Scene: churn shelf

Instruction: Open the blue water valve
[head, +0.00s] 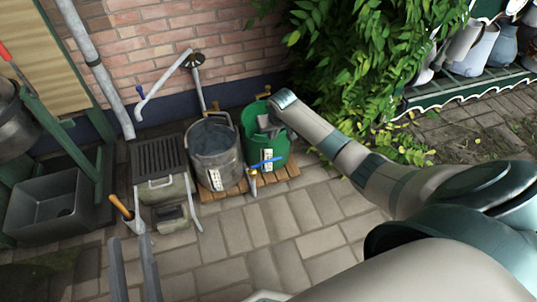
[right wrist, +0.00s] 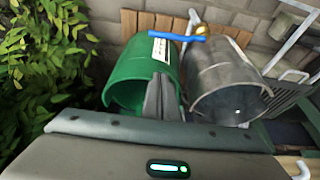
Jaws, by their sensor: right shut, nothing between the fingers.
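The blue valve handle (head: 264,162) sits on a small brass tap in front of the green bucket (head: 278,150) in the head view. In the right wrist view the blue handle (right wrist: 176,38) lies crosswise beyond the bucket rim, with the brass part at its right end. My right gripper (head: 268,124) is shut and empty over the green bucket's mouth, apart from the handle. Its fingers (right wrist: 163,80) show together in the right wrist view.
A grey metal bucket (head: 213,148) of water stands left of the green one on a wooden slat base (head: 284,173). A drain box (head: 160,157) and dark sink (head: 48,208) stand further left. Leafy branches (head: 350,70) hang right.

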